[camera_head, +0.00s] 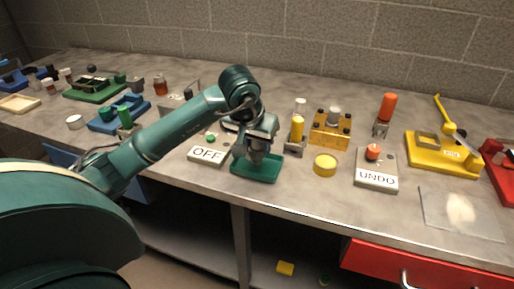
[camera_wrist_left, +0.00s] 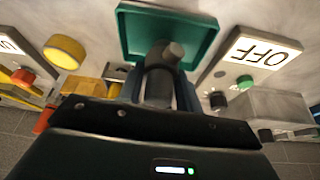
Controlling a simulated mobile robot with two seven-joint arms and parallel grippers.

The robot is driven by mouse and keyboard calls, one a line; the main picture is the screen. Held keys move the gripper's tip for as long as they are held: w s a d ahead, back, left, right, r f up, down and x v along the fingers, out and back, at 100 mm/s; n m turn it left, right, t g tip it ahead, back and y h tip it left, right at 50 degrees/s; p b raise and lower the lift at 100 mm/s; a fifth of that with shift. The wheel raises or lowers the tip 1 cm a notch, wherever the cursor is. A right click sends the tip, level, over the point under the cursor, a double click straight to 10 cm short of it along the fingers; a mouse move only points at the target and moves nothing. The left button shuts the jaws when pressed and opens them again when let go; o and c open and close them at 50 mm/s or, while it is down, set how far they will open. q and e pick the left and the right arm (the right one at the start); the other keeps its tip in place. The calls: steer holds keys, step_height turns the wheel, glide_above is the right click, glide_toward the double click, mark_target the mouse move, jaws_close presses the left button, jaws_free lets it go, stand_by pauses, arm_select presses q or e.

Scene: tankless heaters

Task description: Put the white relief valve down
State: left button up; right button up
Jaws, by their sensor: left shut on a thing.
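My left gripper (camera_head: 258,152) points down over the green tray (camera_head: 252,173), and its fingers hide part of the tray. In the left wrist view, my left gripper (camera_wrist_left: 161,85) is shut on a grey-looking valve (camera_wrist_left: 163,56) with a short round side stub. I take this to be the white relief valve; in the head view the gripper hides most of it. The valve is over the inside of the green tray (camera_wrist_left: 205,57). I cannot tell whether its end touches the tray floor. My right gripper does not show.
The OFF block (camera_head: 207,155) stands close left of the tray. A yellow disc (camera_head: 325,165) and the UNDO block (camera_head: 376,180) lie to the right. A yellow-topped fixture (camera_head: 331,128) stands behind. A clear sheet (camera_head: 460,212) lies at the front right.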

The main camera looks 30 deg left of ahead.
arm_select(q)
steer(key=shift+f, duration=0.8)
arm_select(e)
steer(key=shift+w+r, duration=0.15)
arm_select(q)
steer(key=shift+f, duration=0.2)
steer(key=o, duration=1.2)
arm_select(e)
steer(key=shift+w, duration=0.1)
arm_select(q)
steer(key=shift+r, duration=0.1)
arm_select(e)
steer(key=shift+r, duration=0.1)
